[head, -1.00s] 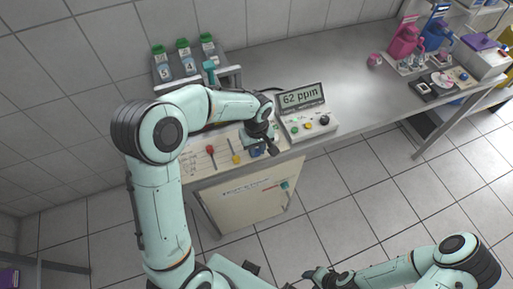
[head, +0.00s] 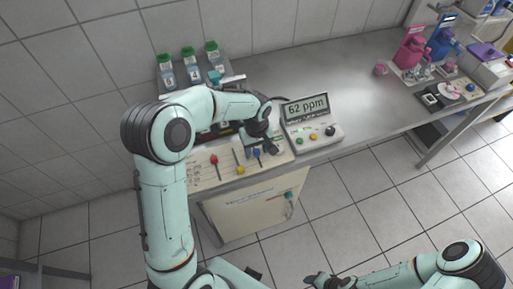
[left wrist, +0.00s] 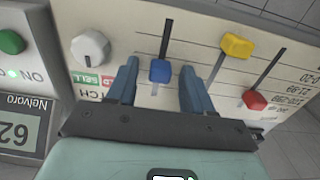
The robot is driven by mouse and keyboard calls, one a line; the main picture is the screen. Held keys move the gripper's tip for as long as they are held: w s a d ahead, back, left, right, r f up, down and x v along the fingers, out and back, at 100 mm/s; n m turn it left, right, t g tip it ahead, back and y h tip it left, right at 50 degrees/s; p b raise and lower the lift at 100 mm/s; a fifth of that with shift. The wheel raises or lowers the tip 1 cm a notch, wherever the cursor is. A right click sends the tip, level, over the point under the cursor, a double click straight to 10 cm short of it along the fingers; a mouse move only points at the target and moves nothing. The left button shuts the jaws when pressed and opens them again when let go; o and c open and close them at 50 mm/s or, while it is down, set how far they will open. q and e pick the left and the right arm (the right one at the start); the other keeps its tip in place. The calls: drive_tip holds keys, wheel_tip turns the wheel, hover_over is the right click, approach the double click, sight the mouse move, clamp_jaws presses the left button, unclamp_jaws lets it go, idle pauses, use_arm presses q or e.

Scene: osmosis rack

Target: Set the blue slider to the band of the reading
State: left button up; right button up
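The blue slider (left wrist: 160,71) is on a pale panel (left wrist: 205,28). In the left wrist view my left gripper (left wrist: 159,68) is open, with one finger on each side of the blue knob and small gaps between. It also reaches down over the blue slider (head: 256,152) in the head view. The meter display (head: 306,107) reads 62 ppm. Band labels (left wrist: 297,92) at the panel's side include 0-20 and 21-99; which one lines up with the blue knob I cannot tell. My right gripper (head: 318,280) is low in the head view, its fingers unclear.
A yellow slider (left wrist: 237,45) and a red slider (left wrist: 254,100) stand beside the blue one. A grey rotary knob (left wrist: 90,47) is close to one finger. Green-capped bottles (head: 190,65) stand behind the panel.

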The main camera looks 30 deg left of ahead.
sight(257, 150)
use_arm(q)
wheel_tip(257, 150, up, 13)
drive_tip(key=p, duration=0.1)
drive_tip(key=shift+r, duration=0.2)
use_arm(e)
drive_tip(key=shift+w+r, duration=0.6)
drive_tip(key=shift+r, duration=0.05)
